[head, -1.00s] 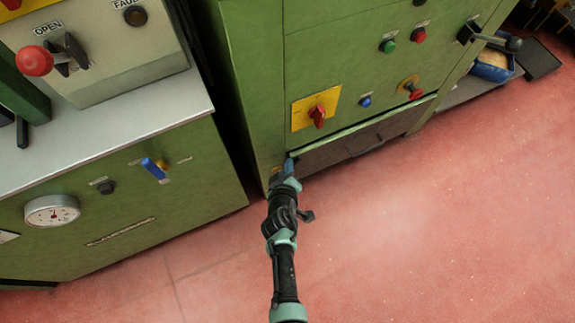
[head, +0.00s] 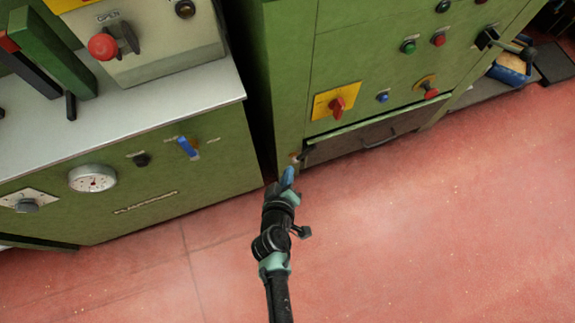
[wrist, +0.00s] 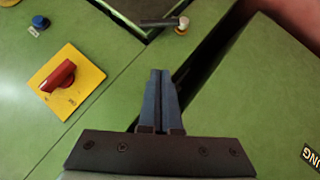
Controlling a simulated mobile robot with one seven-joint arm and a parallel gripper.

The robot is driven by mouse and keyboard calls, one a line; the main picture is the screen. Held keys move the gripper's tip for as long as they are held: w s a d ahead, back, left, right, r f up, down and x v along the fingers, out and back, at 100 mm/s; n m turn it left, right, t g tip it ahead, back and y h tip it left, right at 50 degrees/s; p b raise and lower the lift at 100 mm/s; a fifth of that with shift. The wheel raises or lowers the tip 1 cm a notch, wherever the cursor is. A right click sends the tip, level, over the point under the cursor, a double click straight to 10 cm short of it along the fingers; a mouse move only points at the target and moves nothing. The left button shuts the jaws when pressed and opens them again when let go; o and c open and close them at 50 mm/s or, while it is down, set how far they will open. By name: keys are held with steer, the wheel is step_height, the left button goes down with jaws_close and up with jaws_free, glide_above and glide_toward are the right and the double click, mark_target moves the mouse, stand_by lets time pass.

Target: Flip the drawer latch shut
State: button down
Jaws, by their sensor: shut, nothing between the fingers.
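The drawer (head: 350,142) is a dark brown front low in the green cabinet, and it looks closed. Its latch (head: 305,155) sits by the drawer's left edge. In the wrist view the latch (wrist: 158,22) is a dark bar on a pale round pivot, reaching left from the pivot over the drawer's corner. My gripper (head: 288,175) is just below the latch in the head view. In the wrist view its blue fingers (wrist: 167,73) are together and empty, pointing toward the latch with a visible gap between.
A red rotary switch on a yellow plate (head: 327,112) and a blue button (head: 382,97) are above the drawer. A second green cabinet (head: 120,180) stands left across a dark gap. The red floor (head: 420,230) in front is clear.

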steer(key=shift+s, duration=0.1)
stand_by(0.3)
steer(key=f+b, duration=0.1)
steer(key=b, duration=0.3)
steer(key=f+h+b, duration=0.1)
steer(key=b, duration=0.4)
steer(key=shift+s+a+f+n+t, duration=0.1)
steer(key=shift+a+n+t, duration=0.1)
steer(key=shift+n+t, duration=0.15)
steer(key=shift+r+b, duration=0.25)
steer(key=shift+b, duration=0.35)
steer(key=shift+h, duration=0.3)
